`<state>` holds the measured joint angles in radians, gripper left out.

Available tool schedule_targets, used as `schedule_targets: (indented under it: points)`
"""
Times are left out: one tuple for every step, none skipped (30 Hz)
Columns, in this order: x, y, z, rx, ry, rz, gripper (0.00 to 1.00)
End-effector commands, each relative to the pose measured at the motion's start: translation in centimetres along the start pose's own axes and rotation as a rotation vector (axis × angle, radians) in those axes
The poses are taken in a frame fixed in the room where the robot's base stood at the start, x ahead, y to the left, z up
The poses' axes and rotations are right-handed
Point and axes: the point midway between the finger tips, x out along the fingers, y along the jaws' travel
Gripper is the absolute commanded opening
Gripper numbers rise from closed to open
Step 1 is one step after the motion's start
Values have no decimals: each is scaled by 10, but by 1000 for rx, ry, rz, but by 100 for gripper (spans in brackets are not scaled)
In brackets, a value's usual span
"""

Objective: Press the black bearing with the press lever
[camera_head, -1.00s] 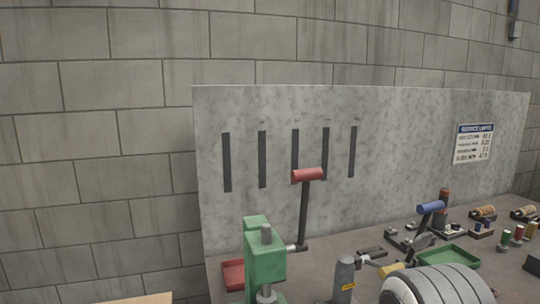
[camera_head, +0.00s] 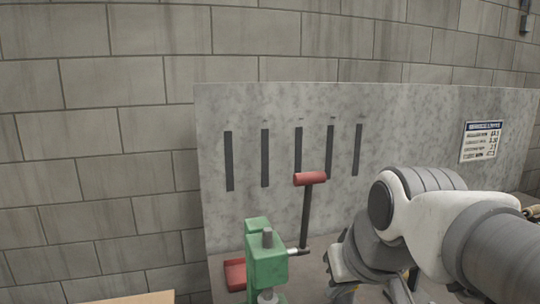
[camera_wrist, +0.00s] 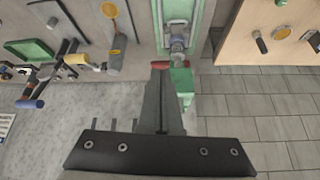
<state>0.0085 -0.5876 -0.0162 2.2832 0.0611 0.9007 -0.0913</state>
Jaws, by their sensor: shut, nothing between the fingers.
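The green press (camera_head: 265,258) stands at the lower middle in the head view, and its green body (camera_wrist: 181,82) also shows in the wrist view. Its dark lever (camera_head: 306,215) stands upright with a red handle (camera_head: 310,178) on top. In the wrist view my gripper (camera_wrist: 161,70) is shut and empty, its fingertips overlapping red near the press; contact cannot be told. In the head view my arm comes in from the right and the fingers cannot be made out. The black bearing cannot be made out; the metal ram (camera_wrist: 178,43) shows in the wrist view.
A slotted grey panel (camera_head: 400,110) stands behind the press. A red tray (camera_head: 235,275) lies left of it. In the wrist view, a green tray (camera_wrist: 30,50) and several tools lie left, and a wooden board (camera_wrist: 260,15) is at upper right.

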Motion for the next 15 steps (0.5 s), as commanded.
schedule_targets:
  points:
    - [-14,1,-33,-7,14,-10,0]
    - [-19,1,-50,-12,25,-16,0]
    - [-25,2,-71,-21,39,-23,0]
    - [-30,2,-86,-28,49,-29,0]
    - [-34,3,-102,-34,60,-34,0]
    - [-38,4,-123,-44,74,-40,0]
    - [-42,4,-138,-49,85,-45,0]
    - [-45,6,-153,-57,95,-48,0]
    - [-49,7,-172,-65,110,-53,0]
    - [-51,8,-186,-72,120,-56,0]
    - [-53,9,-199,-78,129,-58,0]
    - [-56,11,-215,-87,143,-62,0]
    - [-57,12,-226,-92,152,-64,0]
    - [-58,13,-236,-99,160,-65,0]
    - [-60,14,-248,-105,170,-67,0]
